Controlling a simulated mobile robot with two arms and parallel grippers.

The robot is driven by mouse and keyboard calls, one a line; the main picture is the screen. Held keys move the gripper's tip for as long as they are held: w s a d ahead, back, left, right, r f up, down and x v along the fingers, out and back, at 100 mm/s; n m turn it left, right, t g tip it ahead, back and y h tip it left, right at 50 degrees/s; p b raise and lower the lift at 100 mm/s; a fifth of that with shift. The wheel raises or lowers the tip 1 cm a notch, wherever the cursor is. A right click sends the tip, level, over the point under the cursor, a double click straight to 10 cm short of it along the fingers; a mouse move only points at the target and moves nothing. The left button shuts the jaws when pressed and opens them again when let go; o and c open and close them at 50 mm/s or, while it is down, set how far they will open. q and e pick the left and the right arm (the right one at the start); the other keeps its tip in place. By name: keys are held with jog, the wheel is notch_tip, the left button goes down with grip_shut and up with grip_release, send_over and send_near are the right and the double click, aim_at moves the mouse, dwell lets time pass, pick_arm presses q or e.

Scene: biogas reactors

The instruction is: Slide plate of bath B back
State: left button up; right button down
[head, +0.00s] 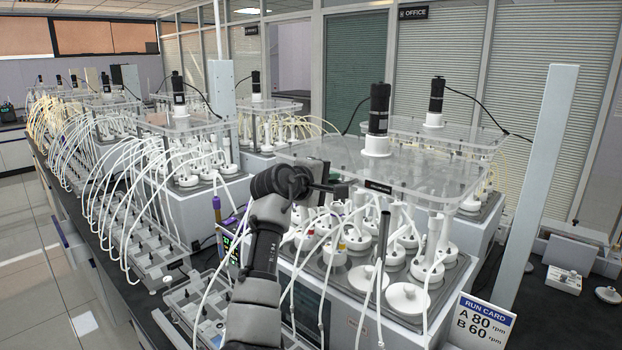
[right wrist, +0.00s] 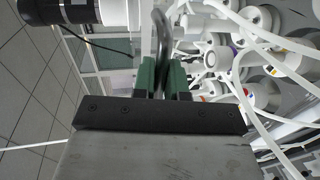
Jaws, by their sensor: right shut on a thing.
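A clear plate (head: 440,170) lies over the nearest bath (head: 345,300), with a black motor on a white collar on top. A small dark label sits at its front edge, too small to read. My right gripper (head: 336,188) is at the plate's front left edge. In the right wrist view its green finger pads (right wrist: 162,78) are shut on a curved grey metal handle (right wrist: 163,38). The joint between handle and plate is hidden. My left gripper is not in view.
White-capped bottles (head: 428,268) with white tubes stand in the bath under the plate. A run card (head: 482,322) reading A 80, B 60 rpm stands at the front right. A pale upright post (head: 540,175) rises to the right. More baths line the bench at left.

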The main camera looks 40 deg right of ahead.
aim_at(348, 172)
jog(key=x, duration=0.3)
jog(key=r+p+x, duration=0.1)
jog(key=x, duration=0.3)
jog(key=shift+d+r, duration=0.2)
jog(key=shift+a, duration=0.15)
jog(key=c, duration=1.3)
grip_release()
jog(key=shift+c, duration=0.2)
jog(key=shift+o, duration=0.8)
jog(key=shift+d+f, duration=0.1)
jog(key=shift+d, duration=0.15)
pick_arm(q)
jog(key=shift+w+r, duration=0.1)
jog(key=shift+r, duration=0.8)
pick_arm(e)
jog(key=shift+a, duration=0.15)
pick_arm(q)
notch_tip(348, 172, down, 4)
jog(key=b, duration=0.4)
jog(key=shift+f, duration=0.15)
pick_arm(e)
jog(key=w+v, duration=0.1)
jog(key=v, duration=0.9)
jog(key=shift+s+a, duration=0.3)
jog(key=shift+s, duration=0.2)
